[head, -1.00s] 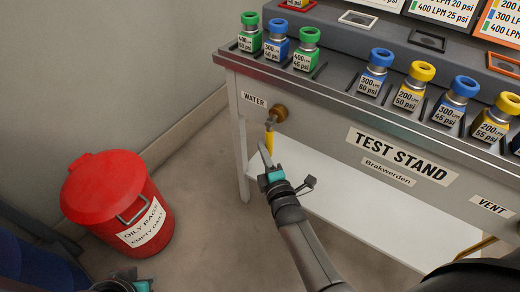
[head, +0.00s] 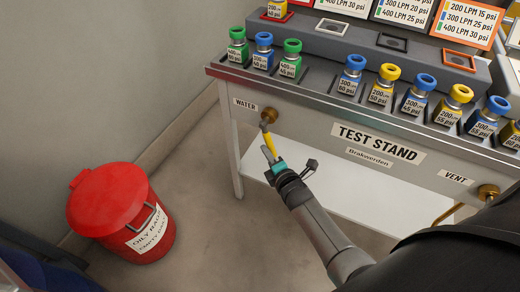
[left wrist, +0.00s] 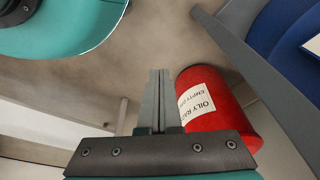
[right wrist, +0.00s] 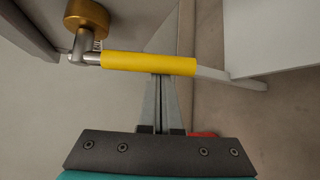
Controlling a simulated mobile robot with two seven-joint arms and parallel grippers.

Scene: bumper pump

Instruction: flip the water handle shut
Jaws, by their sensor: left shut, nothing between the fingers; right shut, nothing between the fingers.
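The yellow water handle (head: 269,139) hangs below the brass valve (head: 269,115) beside the WATER label on the test stand's front, its lower end slanting right in the head view. My right gripper (head: 268,154) is shut and empty, with its fingertips at the handle's lower part. In the right wrist view the handle (right wrist: 148,64) lies across the picture, just beyond the right fingertips (right wrist: 161,78); whether they touch cannot be told. My left gripper (left wrist: 158,75) is shut and empty in the left wrist view, away from the handle, and is outside the head view.
A red oily-rags bin (head: 112,215) stands on the floor at left. The test stand (head: 320,115) carries several coloured bottles on top. A brass VENT fitting (head: 488,191) is at right. Bare floor lies between bin and stand.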

